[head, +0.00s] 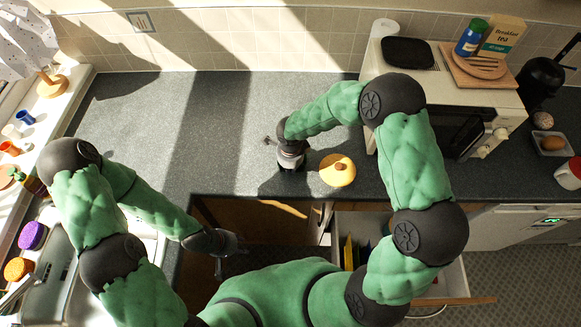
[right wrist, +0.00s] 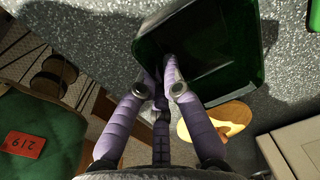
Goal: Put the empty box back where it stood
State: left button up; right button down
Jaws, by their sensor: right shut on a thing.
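In the right wrist view a dark green box (right wrist: 225,38) with an open top and a dark, seemingly empty inside fills the upper middle. My right gripper (right wrist: 165,75) has its purple fingers together at the box's near wall and is shut on it. In the head view my right gripper (head: 290,160) is low over the grey counter, and the box is hidden behind it and the arm. My left gripper (head: 224,250) hangs in front of the counter's edge, away from the box; its fingers are too dark to read.
A yellow round lid-like thing with a knob (head: 338,170) lies just right of my right gripper. A microwave (head: 455,125) stands further right. An open drawer (head: 445,285) juts out below the counter. The counter's left part (head: 130,125) is clear.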

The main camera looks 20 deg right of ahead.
jog(key=c, duration=1.4)
grip_release()
jog(key=r, duration=0.8)
jog(key=r+p, duration=0.1)
jog(key=r, duration=0.3)
jog(key=shift+s+a+r, duration=0.1)
jog(key=shift+s, duration=0.3)
